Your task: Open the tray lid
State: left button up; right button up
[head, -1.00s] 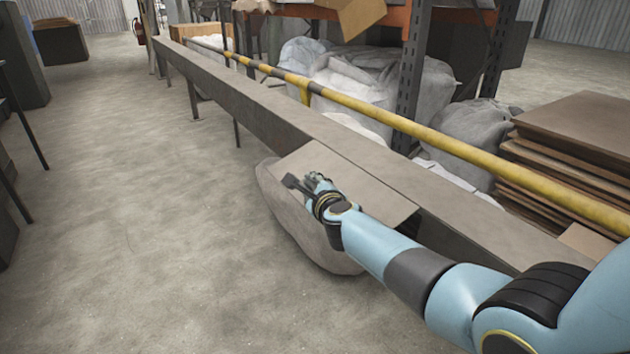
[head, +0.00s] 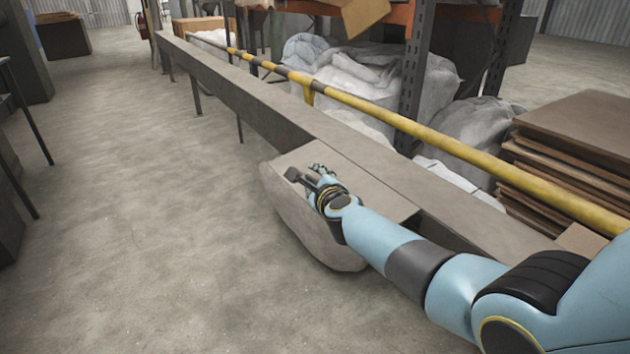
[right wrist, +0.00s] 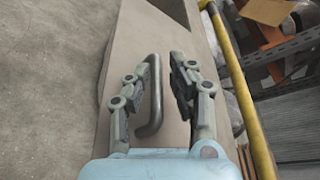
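The tray lid (head: 375,192) is a flat grey-brown panel at the side of a long grey tray (head: 262,100). A dark gap shows under its near right end. My right gripper (head: 305,176) is over the lid's left part. In the right wrist view, a curved metal handle (right wrist: 155,88) stands on the lid, between the gripper's fingers (right wrist: 153,78). The fingers are apart, and the handle is nearer the left finger; whether they touch cannot be told. My left gripper is not in view.
A grey bulky body (head: 320,237) hangs below the lid. A yellow and black rail (head: 410,128) runs behind the tray. Stacked brown boards (head: 575,140) and wrapped sacks (head: 350,80) stand beyond it.

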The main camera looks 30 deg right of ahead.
jog(key=shift+f, duration=0.1)
jog(key=shift+s, duration=0.2)
jog(key=v, duration=1.1)
jog(key=shift+s+a, duration=0.1)
jog(key=shift+s, duration=0.25)
jog(key=shift+r, duration=0.25)
